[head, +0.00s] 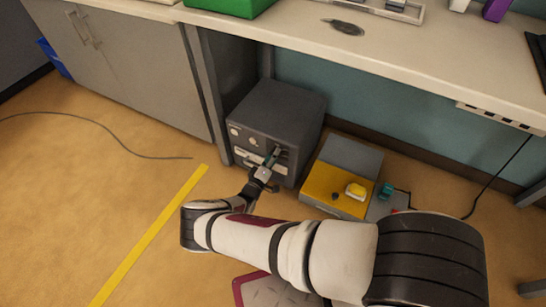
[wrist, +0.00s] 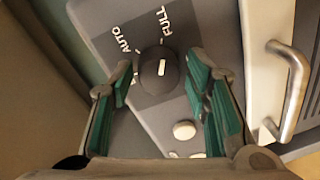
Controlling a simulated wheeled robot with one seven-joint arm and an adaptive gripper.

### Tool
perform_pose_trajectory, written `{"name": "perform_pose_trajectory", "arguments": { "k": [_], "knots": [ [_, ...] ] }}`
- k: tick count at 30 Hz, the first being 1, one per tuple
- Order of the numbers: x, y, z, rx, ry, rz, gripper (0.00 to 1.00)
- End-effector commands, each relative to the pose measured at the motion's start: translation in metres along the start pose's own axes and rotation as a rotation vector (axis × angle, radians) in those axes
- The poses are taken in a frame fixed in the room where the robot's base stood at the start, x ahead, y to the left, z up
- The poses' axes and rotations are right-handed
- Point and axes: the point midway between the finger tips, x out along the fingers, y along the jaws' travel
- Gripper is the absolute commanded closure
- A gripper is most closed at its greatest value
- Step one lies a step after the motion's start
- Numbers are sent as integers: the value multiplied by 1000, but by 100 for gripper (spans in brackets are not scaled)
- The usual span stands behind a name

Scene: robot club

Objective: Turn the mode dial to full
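The mode dial (wrist: 158,70) is a round black knob with a white line, on a dark square plate of a grey panel. In the head view my gripper (head: 272,160) is at the front of a dark cabinet (head: 277,108) and the dial is hidden.
A metal handle (wrist: 293,90) and a pale round knob (wrist: 184,130) are near the dial. The cabinet stands on the floor under a workbench (head: 400,55). A yellow-and-grey box (head: 335,185) stands right of it. A cable (head: 110,135) lies on the left floor.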

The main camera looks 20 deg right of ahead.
Motion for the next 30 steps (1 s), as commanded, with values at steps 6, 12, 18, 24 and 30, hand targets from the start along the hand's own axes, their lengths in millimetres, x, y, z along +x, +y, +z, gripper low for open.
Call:
{"name": "perform_pose_trajectory", "arguments": {
  "k": [6,12,18,24,30],
  "knots": [
    [0,1,-1,-1,1,2,47],
    [-6,1,-2,-1,2,2,47],
    [-38,0,-2,-2,5,1,47],
    [-80,0,-1,-1,3,0,47],
    [-109,0,-1,0,2,1,47]
  ]
}}
